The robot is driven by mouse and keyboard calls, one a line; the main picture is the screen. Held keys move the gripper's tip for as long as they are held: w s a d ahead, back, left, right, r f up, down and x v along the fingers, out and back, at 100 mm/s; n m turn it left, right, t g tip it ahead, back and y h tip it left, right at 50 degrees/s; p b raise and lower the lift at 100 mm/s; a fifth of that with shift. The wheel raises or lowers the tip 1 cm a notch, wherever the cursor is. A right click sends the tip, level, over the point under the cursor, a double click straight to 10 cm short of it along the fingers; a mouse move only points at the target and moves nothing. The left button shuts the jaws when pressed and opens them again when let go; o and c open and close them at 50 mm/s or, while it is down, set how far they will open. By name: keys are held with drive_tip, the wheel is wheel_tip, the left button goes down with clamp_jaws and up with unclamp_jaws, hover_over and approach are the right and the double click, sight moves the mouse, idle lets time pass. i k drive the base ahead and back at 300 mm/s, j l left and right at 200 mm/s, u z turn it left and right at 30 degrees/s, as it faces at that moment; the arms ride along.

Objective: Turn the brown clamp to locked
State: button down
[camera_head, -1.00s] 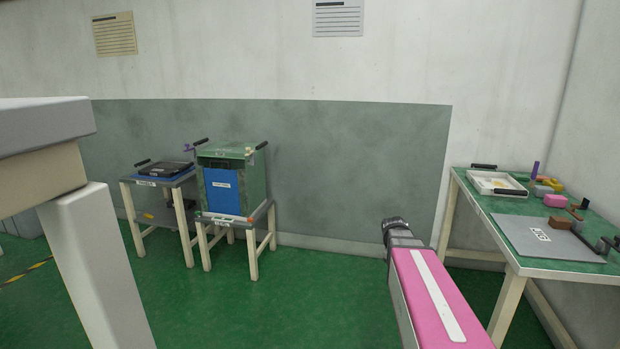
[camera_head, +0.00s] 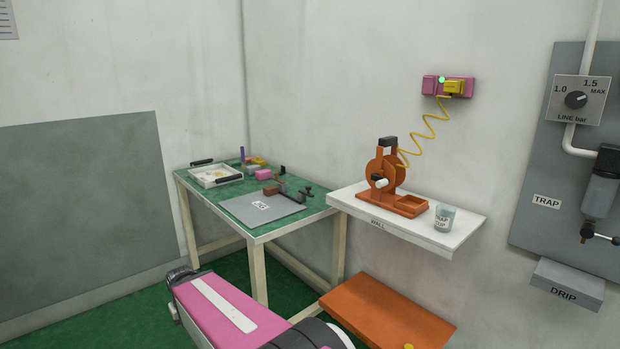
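A small brown block (camera_head: 270,190) sits at the back edge of a grey plate (camera_head: 238,207) on the green table. Dark handle-like parts (camera_head: 304,193) stand close to its right. This may be the brown clamp, but it is too small to tell its shape or whether it is locked.
The green table (camera_head: 190,181) also holds a white tray (camera_head: 203,179) and several small coloured things. Right of it, a white wall shelf (camera_head: 463,237) carries an orange device (camera_head: 384,172) and a cup (camera_head: 445,218). An orange surface (camera_head: 385,312) lies low in front. A grey panel (camera_head: 530,225) hangs at right.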

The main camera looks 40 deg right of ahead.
sight(275, 173)
drive_tip(key=l+z, duration=0.3)
drive_tip(key=z, duration=0.2)
drive_tip(key=l+z, duration=0.25)
drive_tip(key=z, duration=0.25)
drive_tip(key=k+l+u, duration=0.1)
drive_tip(key=l, duration=0.1)
